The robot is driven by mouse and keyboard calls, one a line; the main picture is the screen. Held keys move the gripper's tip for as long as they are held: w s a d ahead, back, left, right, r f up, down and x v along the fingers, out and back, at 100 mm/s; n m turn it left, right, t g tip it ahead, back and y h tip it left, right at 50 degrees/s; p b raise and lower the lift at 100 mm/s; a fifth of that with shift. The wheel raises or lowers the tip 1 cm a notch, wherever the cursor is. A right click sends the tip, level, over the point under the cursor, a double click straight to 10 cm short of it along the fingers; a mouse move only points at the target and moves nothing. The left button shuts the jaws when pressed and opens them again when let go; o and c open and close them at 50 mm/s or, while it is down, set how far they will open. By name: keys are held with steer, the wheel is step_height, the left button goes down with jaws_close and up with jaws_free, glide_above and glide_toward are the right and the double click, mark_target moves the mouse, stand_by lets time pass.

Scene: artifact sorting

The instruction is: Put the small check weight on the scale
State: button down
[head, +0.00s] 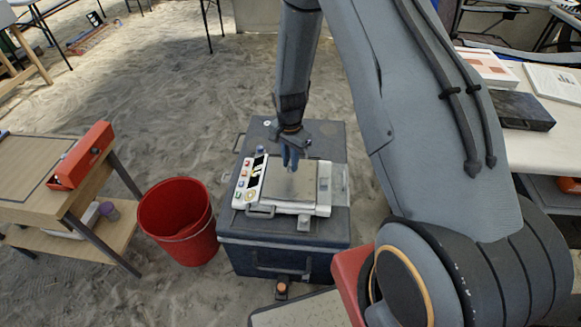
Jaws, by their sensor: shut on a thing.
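The scale (308,208) sits on top of a dark blue case. It has a flat grey plate and a white body, with a panel of coloured buttons on its left side. My gripper (290,164) points down over the back part of the plate. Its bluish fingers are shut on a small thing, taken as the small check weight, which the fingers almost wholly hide. I cannot tell whether it touches the plate.
A dark blue case (275,262) stands on sand. A red bucket (178,222) and a wooden table (40,205) with a red box (82,156) are on the left. A white table (545,150) with a black case (521,110) is on the right.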

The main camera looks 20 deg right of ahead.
steer(key=shift+f, duration=1.3)
steer(key=c, duration=1.6)
jaws_free()
steer(key=shift+f, duration=0.15)
step_height(320, 180, up, 12)
steer(key=b, duration=0.1)
steer(key=s+r+n, duration=0.3)
steer(key=s+r, duration=0.2)
steer(key=s, duration=0.2)
steer(key=s+d+r+n, duration=0.1)
steer(key=s+r+n, duration=0.3)
steer(key=s+r, duration=0.2)
steer(key=s+r+n, duration=0.3)
steer(key=s+r, duration=0.3)
steer(key=s, duration=0.4)
steer(key=shift+s+d+n, duration=0.1)
steer(key=shift+d+n, duration=0.2)
